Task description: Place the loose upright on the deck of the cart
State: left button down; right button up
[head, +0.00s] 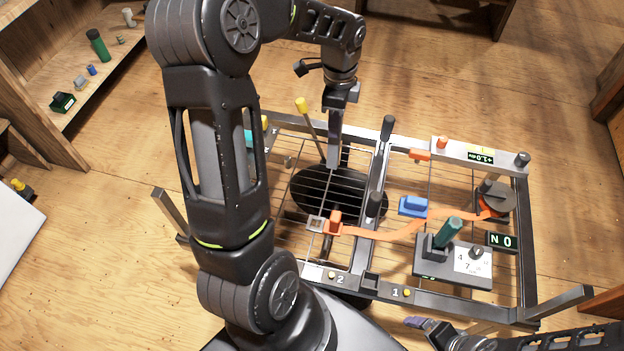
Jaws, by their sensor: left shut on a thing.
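My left gripper (340,92) is at the upper middle of the head view, shut on a grey bar that looks like the loose upright (334,140). The upright hangs down from the jaws, close to vertical. Its lower end is over the wire deck of the cart (300,187), near a black disc (342,203) seen through the wires. I cannot tell whether that end touches the deck. My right gripper (425,324) is low in the view, beside the cart's near rail. A purple piece shows at its tip, and its jaw state is unclear.
An orange strap (400,232) crosses the cart from a buckle to a reel (497,201). Dark-gripped posts (387,128) stand mid-cart. A grey box with a green handle (453,268) sits right. Shelves with small items (97,45) stand left. My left arm hides part of the cart's left side.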

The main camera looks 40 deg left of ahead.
aim_at(334, 147)
pick_arm(q)
notch_tip(334, 147, down, 6)
jog(key=shift+r, duration=0.1)
jog(key=shift+f, duration=1.9)
jog(key=shift+f, duration=0.2)
jog(key=c, duration=1.1)
grip_release()
jog(key=shift+r, duration=0.15)
